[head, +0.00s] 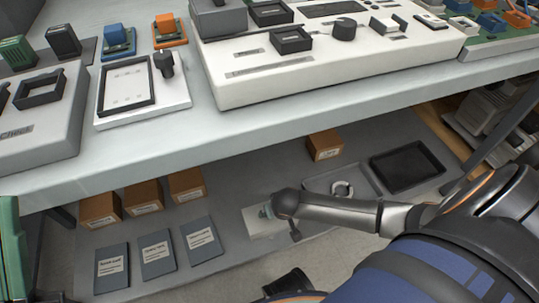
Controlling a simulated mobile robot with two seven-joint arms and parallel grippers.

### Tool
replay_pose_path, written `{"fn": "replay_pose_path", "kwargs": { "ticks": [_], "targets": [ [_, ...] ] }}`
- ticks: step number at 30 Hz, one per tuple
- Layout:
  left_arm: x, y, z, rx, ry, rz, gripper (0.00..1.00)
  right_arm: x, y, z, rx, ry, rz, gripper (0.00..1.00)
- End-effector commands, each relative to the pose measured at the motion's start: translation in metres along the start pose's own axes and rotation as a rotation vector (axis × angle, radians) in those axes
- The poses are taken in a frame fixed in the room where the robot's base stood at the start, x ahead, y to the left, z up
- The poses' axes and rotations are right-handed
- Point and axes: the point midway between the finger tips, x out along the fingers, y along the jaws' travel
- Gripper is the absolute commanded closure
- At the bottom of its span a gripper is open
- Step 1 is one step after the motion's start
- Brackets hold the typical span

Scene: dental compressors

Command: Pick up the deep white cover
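I cannot single out a deep white cover with certainty. A flat-looking pale white piece (262,224) lies on the grey lower shelf, partly hidden by the end of my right arm. My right gripper (277,215) is over or beside this piece, below the table edge. Its fingers are small and partly hidden, so I cannot tell whether they are open or touching it. My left gripper does not show.
The table edge (200,130) overhangs the shelf. White devices (330,85) stand on the tabletop.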

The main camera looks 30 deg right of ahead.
Motion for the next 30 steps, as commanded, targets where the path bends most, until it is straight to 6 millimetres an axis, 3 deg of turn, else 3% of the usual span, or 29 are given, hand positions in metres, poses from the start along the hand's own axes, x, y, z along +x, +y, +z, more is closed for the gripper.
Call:
{"fn": "replay_pose_path", "kwargs": {
  "ticks": [5, 15, 24, 30],
  "targets": [
    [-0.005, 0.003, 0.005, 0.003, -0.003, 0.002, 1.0, 0.008, -0.001, 0.001, -0.001, 0.0, -0.001, 0.1],
    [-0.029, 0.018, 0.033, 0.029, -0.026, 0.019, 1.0, 0.051, -0.004, 0.003, -0.001, 0.001, 0.0, 0.1],
    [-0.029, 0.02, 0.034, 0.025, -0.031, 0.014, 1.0, 0.053, -0.004, 0.001, -0.001, 0.001, -0.001, 0.1],
    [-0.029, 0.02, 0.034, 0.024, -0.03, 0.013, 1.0, 0.053, -0.004, 0.001, -0.001, 0.001, -0.001, 0.31]
  ]
}}
